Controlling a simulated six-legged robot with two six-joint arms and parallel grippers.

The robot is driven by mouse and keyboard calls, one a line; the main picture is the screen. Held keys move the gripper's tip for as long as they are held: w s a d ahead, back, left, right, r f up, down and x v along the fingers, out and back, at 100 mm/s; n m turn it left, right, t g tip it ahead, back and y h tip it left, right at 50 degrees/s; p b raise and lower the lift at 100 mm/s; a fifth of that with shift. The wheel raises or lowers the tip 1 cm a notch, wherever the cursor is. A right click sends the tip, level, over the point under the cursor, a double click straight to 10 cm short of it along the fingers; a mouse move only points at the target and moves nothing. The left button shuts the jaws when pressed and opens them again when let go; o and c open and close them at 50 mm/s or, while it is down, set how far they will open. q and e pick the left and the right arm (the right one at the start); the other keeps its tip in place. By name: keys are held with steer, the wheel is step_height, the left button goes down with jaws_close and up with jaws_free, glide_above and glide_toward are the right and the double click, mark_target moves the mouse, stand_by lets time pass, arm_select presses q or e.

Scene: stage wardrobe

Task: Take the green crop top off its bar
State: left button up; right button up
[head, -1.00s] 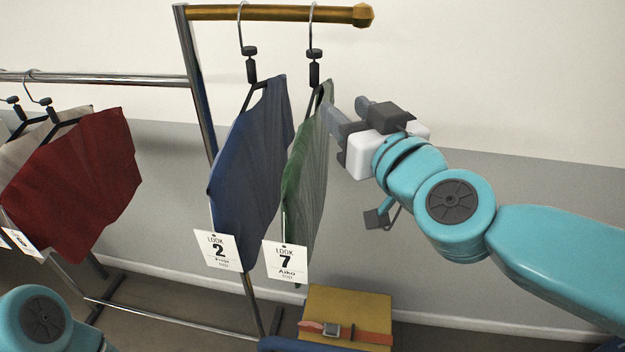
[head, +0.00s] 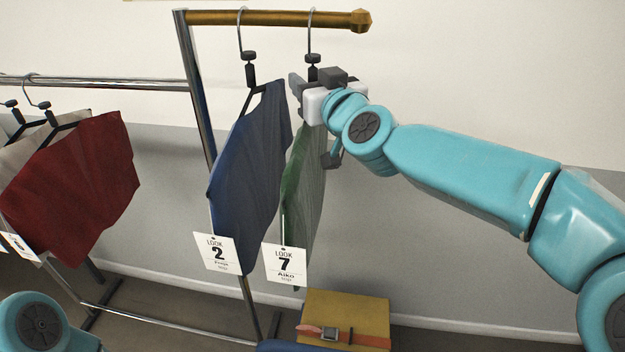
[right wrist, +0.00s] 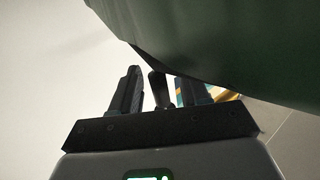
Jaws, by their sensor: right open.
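The green crop top (head: 304,200) hangs from a hook hanger on the brass bar (head: 270,18), with a white tag (head: 285,262) reading LOOK 7 at its lower edge. My right gripper (head: 294,84) is at the top of its hanger, just below the dark knob, and hides the garment's upper part. In the right wrist view the open fingers (right wrist: 160,90) stand either side of a dark upright piece (right wrist: 159,88), apparently the hanger's neck. The green cloth (right wrist: 230,45) fills the upper right there. My left gripper is out of view.
A blue top (head: 250,180) tagged LOOK 2 hangs close on the left of the green one. A red top (head: 75,190) and pale ones hang on the chrome rail (head: 100,80) at left. A yellow case (head: 345,312) with a strap sits below. Right of the bar's end is open wall.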

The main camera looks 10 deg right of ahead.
steer(key=shift+s+r, duration=0.1)
steer(key=shift+s, duration=0.1)
steer(key=shift+w+d, duration=0.1)
steer(key=shift+w, duration=0.05)
jaws_close()
